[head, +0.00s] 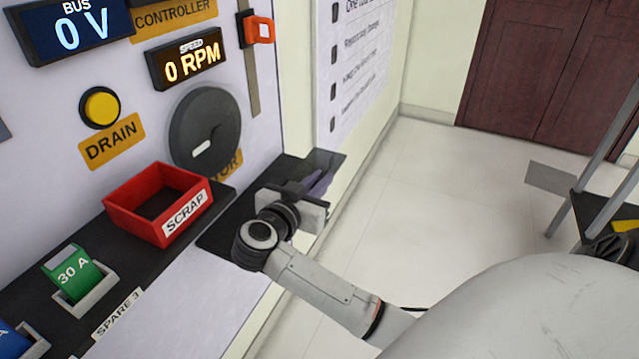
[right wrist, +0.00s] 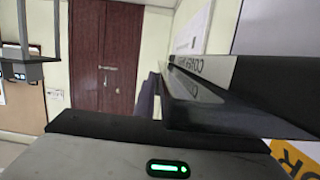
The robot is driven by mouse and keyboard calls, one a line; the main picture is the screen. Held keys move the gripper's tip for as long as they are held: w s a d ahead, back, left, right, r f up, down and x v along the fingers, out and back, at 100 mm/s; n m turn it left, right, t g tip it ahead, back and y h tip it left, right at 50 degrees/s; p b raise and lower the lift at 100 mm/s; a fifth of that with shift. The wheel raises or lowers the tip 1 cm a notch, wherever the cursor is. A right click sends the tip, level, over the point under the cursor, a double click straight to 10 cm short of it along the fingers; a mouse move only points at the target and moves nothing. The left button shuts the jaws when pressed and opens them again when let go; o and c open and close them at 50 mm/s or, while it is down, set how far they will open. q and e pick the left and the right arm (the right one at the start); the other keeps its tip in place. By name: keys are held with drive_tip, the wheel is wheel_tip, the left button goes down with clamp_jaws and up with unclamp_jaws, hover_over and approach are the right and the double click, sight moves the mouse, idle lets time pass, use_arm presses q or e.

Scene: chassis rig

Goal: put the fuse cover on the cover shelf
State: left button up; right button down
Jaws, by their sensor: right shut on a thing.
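My right gripper (head: 312,185) is at the dark cover shelf (head: 225,236), a black ledge at the right end of the panel. It is shut on the fuse cover (head: 328,160), which looks like a dark, smoky piece at the shelf's far end. The gripper hides part of it, and I cannot tell whether the cover touches the shelf. My left gripper is not in view.
A red scrap bin (head: 160,205) stands left of the shelf, below a round dark grey dial (head: 205,130). A green 30 A fuse (head: 72,275) sits in a holder farther left. Open floor (head: 440,200) lies to the right, with a stand (head: 590,190) at the far right.

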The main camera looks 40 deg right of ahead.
drive_tip(key=c, duration=1.8)
unclamp_jaws()
drive_tip(key=shift+r, duration=0.1)
